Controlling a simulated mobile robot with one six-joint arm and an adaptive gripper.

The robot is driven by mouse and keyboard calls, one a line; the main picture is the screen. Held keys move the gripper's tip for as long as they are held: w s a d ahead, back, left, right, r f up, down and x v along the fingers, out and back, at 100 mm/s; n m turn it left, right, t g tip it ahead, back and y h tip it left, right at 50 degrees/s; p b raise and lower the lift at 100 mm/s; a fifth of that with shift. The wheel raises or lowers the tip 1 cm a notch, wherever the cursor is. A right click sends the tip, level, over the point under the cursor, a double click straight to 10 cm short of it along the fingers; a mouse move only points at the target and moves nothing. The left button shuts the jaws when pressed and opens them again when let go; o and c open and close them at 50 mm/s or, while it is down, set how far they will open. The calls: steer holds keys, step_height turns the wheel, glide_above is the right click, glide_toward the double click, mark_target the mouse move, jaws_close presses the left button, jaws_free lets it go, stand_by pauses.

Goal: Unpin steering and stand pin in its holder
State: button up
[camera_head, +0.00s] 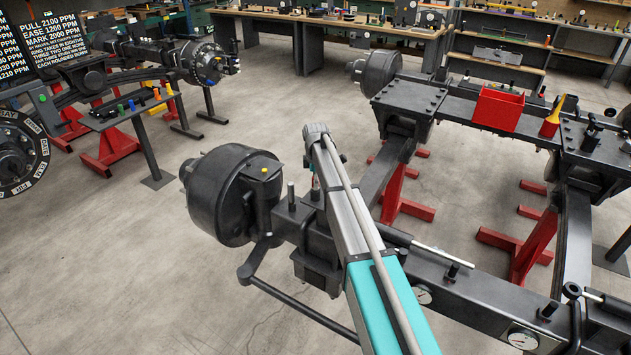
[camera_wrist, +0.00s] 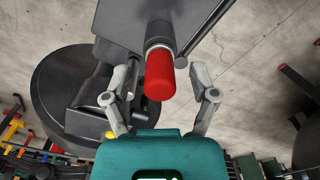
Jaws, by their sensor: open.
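A red-capped pin (camera_wrist: 160,76) with a metal collar stands out from a dark steel part (camera_wrist: 118,22) of the axle end in the wrist view. My gripper (camera_wrist: 165,66) is open, with one finger on each side of the red cap and visible gaps. In the head view the black hub drum (camera_head: 222,195) and steering arm (camera_head: 262,262) are at the near axle end. My arm hides most of the gripper and pin there. I cannot tell which fitting is the pin's holder.
A small stand (camera_head: 128,112) at left carries several coloured pieces. A red bin (camera_head: 497,109) and a yellow-and-red tool (camera_head: 552,118) sit on the frame at right. Dial gauges (camera_head: 522,338) are on the near beam. Open concrete floor (camera_head: 110,260) lies left of the drum.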

steer(key=shift+r+p, duration=5.3)
steer(key=shift+r, duration=0.15)
steer(key=s+d+f+b, duration=0.2)
steer(key=s+d, duration=0.4)
steer(key=d, duration=0.3)
steer(key=shift+s+d, duration=0.15)
steer(key=shift+s, duration=0.25)
steer(key=s+f+m+b, duration=0.4)
steer(key=s+m, duration=0.2)
steer(key=s, duration=0.3)
steer(key=s+f+m+b, duration=0.4)
steer(key=s+m, duration=0.1)
steer(key=s, duration=0.5)
steer(key=s+f+m+b, duration=0.4)
steer(key=s+m, duration=0.2)
steer(key=s, duration=0.4)
steer(key=shift+m, duration=0.3)
